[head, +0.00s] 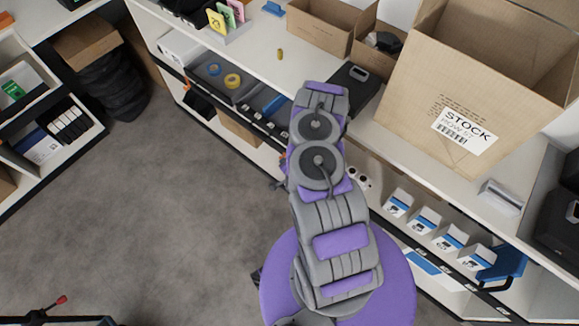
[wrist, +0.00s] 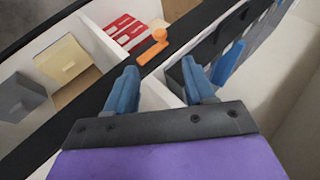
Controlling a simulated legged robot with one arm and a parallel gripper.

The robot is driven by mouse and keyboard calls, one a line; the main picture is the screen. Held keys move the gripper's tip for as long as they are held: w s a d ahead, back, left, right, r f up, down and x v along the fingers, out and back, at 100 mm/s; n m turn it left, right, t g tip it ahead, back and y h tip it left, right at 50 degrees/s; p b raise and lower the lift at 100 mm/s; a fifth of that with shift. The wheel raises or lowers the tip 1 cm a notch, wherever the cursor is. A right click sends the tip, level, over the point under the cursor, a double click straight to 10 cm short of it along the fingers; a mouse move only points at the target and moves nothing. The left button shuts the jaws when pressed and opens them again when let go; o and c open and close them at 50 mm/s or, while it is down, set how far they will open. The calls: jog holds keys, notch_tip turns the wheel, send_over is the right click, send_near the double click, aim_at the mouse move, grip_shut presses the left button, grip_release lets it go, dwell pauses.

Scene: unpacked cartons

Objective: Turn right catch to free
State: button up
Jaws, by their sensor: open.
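An orange catch (wrist: 154,47) with a rounded knob sits on the black front edge strip (wrist: 112,95) of the shelf in the wrist view. My gripper (wrist: 159,67) has two blue fingers, spread apart and with nothing between them. The catch lies just beyond the fingertips, roughly between them in the picture, and I see no contact. Its locked or free position cannot be told. In the head view my arm covers this part of the shelf front, and the fingers are not clearly seen.
Behind the strip are red-and-white boxes (wrist: 124,30), a beige box (wrist: 68,60) and a grey box (wrist: 21,96) in compartments. A blue item (wrist: 228,62) lies right of the fingers. A large stock carton (head: 424,99) stands on the counter. The grey floor (head: 150,210) at left is clear.

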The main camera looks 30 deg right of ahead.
jog(key=v, duration=0.3)
jog(key=shift+s+r+p, duration=0.1)
jog(key=shift+s+p, duration=0.05)
jog(key=shift+p, duration=0.25)
jog(key=w+a+r+n+g+y, duration=0.1)
jog(key=w+a+r+n+y, duration=0.2)
jog(key=r, duration=0.4)
jog(key=w+a+r+n+g, duration=0.1)
jog(key=w+a+r+n, duration=0.1)
jog(key=w+a+r, duration=0.3)
jog(key=s+a+r+n+g, duration=0.1)
jog(key=s+a+r+n, duration=0.15)
jog(key=r, duration=0.55)
jog(key=s+a+r+n+g, duration=0.1)
jog(key=s+r+n+g, duration=0.15)
jog(key=r, duration=0.45)
jog(key=s+a+r+n+g, duration=0.1)
jog(key=s+r+n+g, duration=0.1)
jog(key=s+r, duration=0.9)
jog(key=s+a+r+n+g+h, duration=0.1)
jog(key=s+r+n+g, duration=0.1)
jog(key=s+r, duration=1)
jog(key=s+n, duration=0.1)
jog(key=s, duration=0.6)
jog(key=shift+s+a+r+n+g, duration=0.15)
jog(key=shift+a+r+n+g, duration=0.1)
jog(key=shift+a+n+g, duration=0.1)
